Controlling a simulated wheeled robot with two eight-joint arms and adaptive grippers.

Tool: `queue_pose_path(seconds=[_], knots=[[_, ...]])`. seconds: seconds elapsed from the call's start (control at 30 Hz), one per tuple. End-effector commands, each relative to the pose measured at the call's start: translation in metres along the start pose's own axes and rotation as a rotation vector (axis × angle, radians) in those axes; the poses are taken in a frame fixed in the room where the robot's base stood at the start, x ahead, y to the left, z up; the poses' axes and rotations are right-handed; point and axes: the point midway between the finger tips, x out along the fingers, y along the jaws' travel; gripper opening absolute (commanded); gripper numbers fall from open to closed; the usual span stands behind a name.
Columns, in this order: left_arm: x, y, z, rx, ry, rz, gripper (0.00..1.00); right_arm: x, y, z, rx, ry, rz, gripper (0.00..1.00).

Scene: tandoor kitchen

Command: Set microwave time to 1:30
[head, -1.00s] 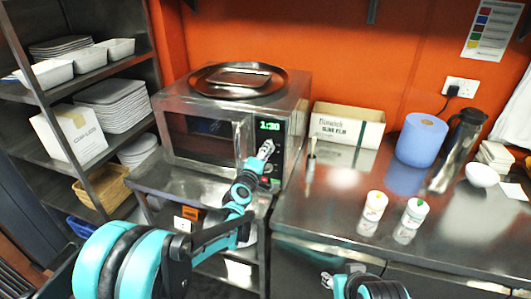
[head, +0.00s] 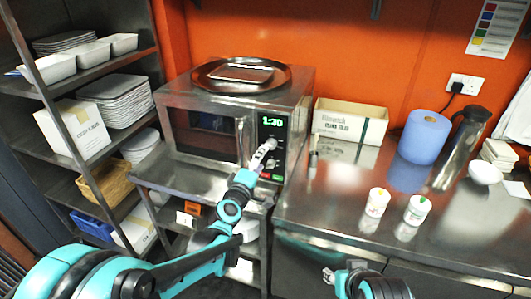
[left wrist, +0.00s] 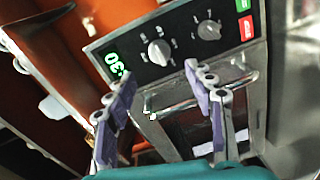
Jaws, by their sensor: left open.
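The microwave (head: 210,130) stands on a steel shelf unit, and its green display (head: 273,122) reads 1:30. The left wrist view shows its control panel turned sideways, with the display (left wrist: 115,65), one knob (left wrist: 159,52) near the display and a second knob (left wrist: 209,30) farther off. Green and red buttons lie at the panel's end. My left gripper (head: 268,146) is in front of the panel, near the upper knob. In the left wrist view its fingers (left wrist: 160,90) are apart with nothing between them. My right gripper (head: 330,275) is low at the front, its fingers too small to read.
A round tray (head: 240,88) lies on the microwave. The counter to the right holds a cardboard box (head: 350,120), two white cups (head: 376,202), a blue paper roll (head: 423,138) and a dark flask (head: 465,140). A rack with dishes (head: 115,95) stands at left.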

Motion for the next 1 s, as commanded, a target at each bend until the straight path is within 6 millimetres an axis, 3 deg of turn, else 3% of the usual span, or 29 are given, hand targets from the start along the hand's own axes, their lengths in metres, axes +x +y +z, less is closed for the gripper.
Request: queue_pose_path(seconds=[0.1,0.23,0.83,1.0], knots=[[-0.021,0.0,0.0,-0.001,0.0,0.0,0.54,0.0,0.0,0.0,0.0,0.0,0.0,0.4],[-0.034,0.0,0.0,0.0,-0.001,0.0,0.54,0.0,0.0,0.0,0.0,0.0,0.0,0.4],[-0.042,0.001,0.001,0.019,-0.009,-0.006,0.54,0.0,0.0,0.0,0.0,0.0,0.0,0.4],[-0.074,0.006,0.008,0.205,-0.086,-0.073,0.54,0.0,0.0,0.0,0.0,0.0,0.0,0.4]])
